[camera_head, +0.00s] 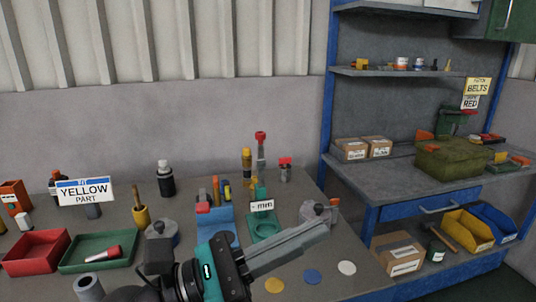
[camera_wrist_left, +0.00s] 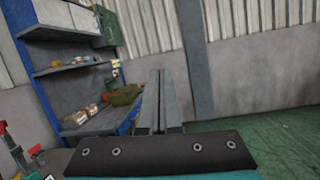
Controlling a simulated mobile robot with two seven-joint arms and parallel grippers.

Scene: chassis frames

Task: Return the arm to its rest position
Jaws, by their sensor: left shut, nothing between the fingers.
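My left gripper (camera_head: 318,232) reaches in from the bottom of the head view, above the grey workbench (camera_head: 330,268). Its long grey fingers point to the right and lie together with nothing between them. In the left wrist view, the fingers (camera_wrist_left: 161,75) also show side by side, pointing away toward the wall. The teal and black wrist of my left arm is at the lower middle of the head view. My right gripper is not in the head view.
Below the left gripper lie yellow (camera_head: 273,285), blue (camera_head: 312,277) and white (camera_head: 347,267) discs. A blue holder (camera_head: 216,224), a green stand (camera_head: 264,226), a red tray (camera_head: 36,252) and a green tray (camera_head: 98,252) stand on the bench. A blue-framed shelf unit (camera_head: 371,222) stands right.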

